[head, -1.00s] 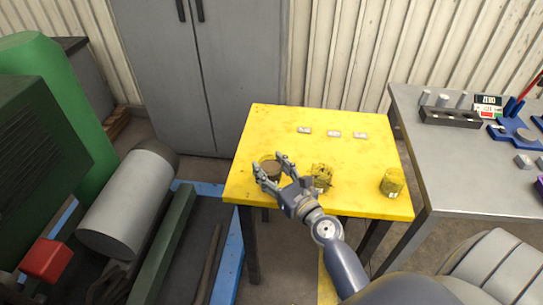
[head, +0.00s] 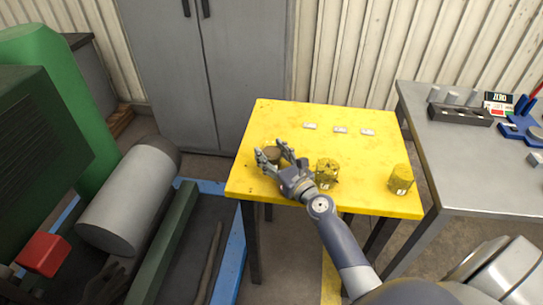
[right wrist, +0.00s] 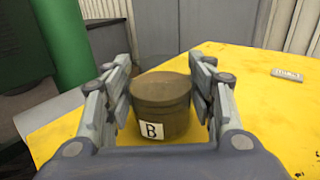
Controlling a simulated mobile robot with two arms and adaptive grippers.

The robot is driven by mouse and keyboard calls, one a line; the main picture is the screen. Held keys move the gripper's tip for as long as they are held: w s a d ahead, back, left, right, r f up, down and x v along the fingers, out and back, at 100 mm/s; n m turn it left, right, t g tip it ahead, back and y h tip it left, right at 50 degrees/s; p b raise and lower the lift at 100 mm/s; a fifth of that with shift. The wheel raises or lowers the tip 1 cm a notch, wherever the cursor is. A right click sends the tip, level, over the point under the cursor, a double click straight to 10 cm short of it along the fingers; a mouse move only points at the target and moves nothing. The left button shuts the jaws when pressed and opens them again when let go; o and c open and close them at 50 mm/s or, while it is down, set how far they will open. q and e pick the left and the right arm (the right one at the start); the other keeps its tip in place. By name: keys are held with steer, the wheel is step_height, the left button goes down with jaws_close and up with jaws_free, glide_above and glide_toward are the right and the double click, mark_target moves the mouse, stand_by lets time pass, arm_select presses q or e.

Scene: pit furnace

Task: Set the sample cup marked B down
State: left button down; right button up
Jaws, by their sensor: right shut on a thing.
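The sample cup marked B (right wrist: 160,104) is a round, olive-brown pot with a flat top and a white "B" label facing the right wrist camera. My right gripper (head: 272,150) is shut on it, one finger on each side, at the left part of the yellow table (head: 300,198). The cup (head: 273,155) is upright, partly hidden by the fingers in the head view. I cannot tell whether its base touches the table. I cannot make out my left gripper in either view.
Two yellowish cups stand on the table, one (head: 326,173) beside my right wrist, one (head: 400,180) near the right edge. Three small pale tags (head: 340,129) lie farther back. A grey bench (head: 470,180) stands right, a green machine (head: 50,80) left.

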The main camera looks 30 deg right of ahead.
steer(key=o, duration=0.6)
steer(key=shift+f, duration=0.1)
steer(key=o, duration=0.4)
steer(key=shift+r, duration=0.2)
steer(key=s, duration=0.3)
steer(key=s+b, duration=0.1)
steer(key=s, duration=0.7)
steer(key=shift+s+d+b, duration=0.15)
steer(key=shift+d+b, duration=0.15)
steer(key=shift+b, duration=0.05)
steer(key=shift+s, duration=0.4)
